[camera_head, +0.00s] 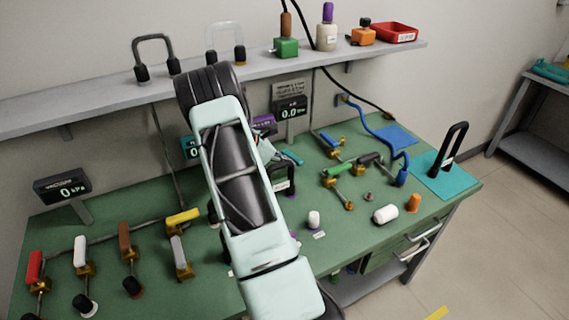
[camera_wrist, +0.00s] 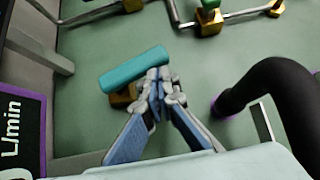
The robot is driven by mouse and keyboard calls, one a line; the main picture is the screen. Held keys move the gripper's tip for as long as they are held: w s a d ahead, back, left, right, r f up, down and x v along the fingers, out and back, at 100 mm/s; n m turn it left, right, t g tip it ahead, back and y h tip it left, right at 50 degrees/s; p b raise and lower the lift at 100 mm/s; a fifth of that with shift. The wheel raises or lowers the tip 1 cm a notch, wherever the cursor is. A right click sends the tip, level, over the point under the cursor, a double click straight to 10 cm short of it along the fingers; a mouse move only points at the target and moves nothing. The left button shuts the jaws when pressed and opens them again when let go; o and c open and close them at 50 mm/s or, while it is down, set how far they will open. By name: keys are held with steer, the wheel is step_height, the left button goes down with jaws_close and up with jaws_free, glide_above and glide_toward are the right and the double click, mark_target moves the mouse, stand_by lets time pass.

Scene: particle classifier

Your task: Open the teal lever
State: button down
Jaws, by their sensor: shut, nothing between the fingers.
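The teal lever (camera_wrist: 130,70) is a short rounded bar above a brass valve body (camera_wrist: 122,97) in the wrist view. In the head view the teal lever (camera_head: 292,157) shows as a small bar just right of my arm. My gripper (camera_wrist: 158,74) is shut and empty, with its fingertips beside the lever's right end. I cannot tell whether they touch it. In the head view my gripper (camera_head: 270,150) is small and partly covered by my arm. Part of the valve body is hidden behind the lever and a finger.
A black hose or handle (camera_wrist: 275,90) with a purple end arches close on the gripper's right. A purple-edged L/min display (camera_wrist: 20,130) stands at the left. The green lever (camera_head: 338,169) and blue lever (camera_head: 330,140) lie to the right. Green bench surface is bare just beyond the fingertips.

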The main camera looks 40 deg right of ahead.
mark_target(298, 161)
steer(key=shift+s+d, duration=0.35)
steer(key=shift+d, duration=0.35)
steer(key=shift+s+d, duration=0.35)
steer(key=shift+d, duration=0.3)
steer(key=shift+d+b, duration=0.5)
steer(key=shift+d, duration=0.95)
steer(key=d+n+t, duration=0.1)
steer(key=n+t, duration=0.1)
steer(key=shift+w+d+n+b, duration=0.1)
steer(key=shift+d+n+b, duration=0.1)
steer(key=shift+n+b, duration=0.2)
steer(key=shift+w+d+n+t, duration=0.3)
steer(key=shift+d+n+t, duration=0.25)
steer(key=shift+n+t, duration=0.4)
steer(key=shift+w+d, duration=0.25)
steer(key=shift+d, duration=0.1)
steer(key=w+v, duration=0.1)
steer(key=v, duration=1.1)
steer(key=shift+s, duration=0.35)
